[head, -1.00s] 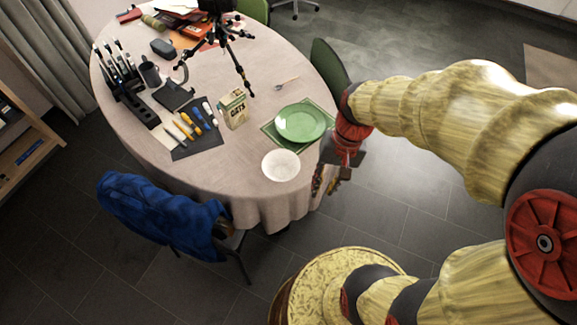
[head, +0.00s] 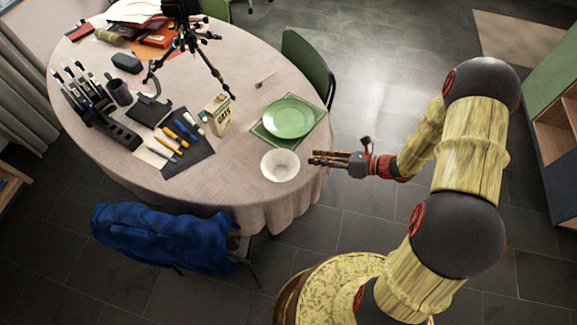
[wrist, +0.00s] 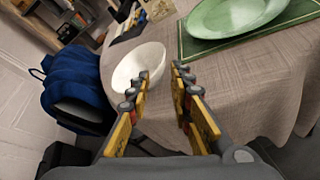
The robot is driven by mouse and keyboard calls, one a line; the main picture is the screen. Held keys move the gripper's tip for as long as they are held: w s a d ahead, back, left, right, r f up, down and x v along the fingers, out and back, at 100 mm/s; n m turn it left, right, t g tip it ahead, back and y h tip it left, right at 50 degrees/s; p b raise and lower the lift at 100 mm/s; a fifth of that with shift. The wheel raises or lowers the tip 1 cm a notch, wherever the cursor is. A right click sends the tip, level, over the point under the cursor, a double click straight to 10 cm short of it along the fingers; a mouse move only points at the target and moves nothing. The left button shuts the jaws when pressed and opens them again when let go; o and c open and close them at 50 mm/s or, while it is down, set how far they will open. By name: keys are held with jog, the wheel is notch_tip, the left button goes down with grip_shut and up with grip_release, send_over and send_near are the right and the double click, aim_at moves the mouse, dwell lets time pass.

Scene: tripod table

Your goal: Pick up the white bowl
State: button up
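The white bowl (head: 280,166) sits upright on the round table (head: 215,180) near its front right edge, just below the green plate. My gripper (head: 312,158) is to the right of the bowl, pointing left toward it, at the table's edge. In the wrist view my gripper (wrist: 160,82) has its two fingers apart with nothing between them. The bowl also shows in the wrist view (wrist: 139,64), ahead and left of centre, partly hidden by the left finger. The bowl and fingers look apart.
A green plate (head: 290,117) on a green mat (head: 262,137) lies behind the bowl. An oats carton (head: 219,114) stands to the left, near a tripod (head: 190,45) and several tools on a dark mat (head: 196,158). A chair with a blue jacket (head: 165,237) stands in front.

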jog(key=shift+w+a+r+m, duration=0.1)
jog(key=shift+w+r+m, duration=0.05)
jog(key=shift+m, duration=0.25)
jog(key=shift+w+a, duration=0.1)
jog(key=shift+a, duration=0.15)
jog(key=b, duration=0.2)
send_near(282, 155)
jog(key=x, duration=0.3)
jog(key=shift+w+r, duration=0.1)
jog(key=b+x, duration=0.2)
jog(key=x, duration=0.2)
jog(key=shift+f, duration=0.25)
jog(key=shift+w+a, duration=0.15)
jog(key=shift+a, duration=0.3)
jog(key=shift+c, duration=0.3)
jog(key=c, duration=0.4)
grip_shut()
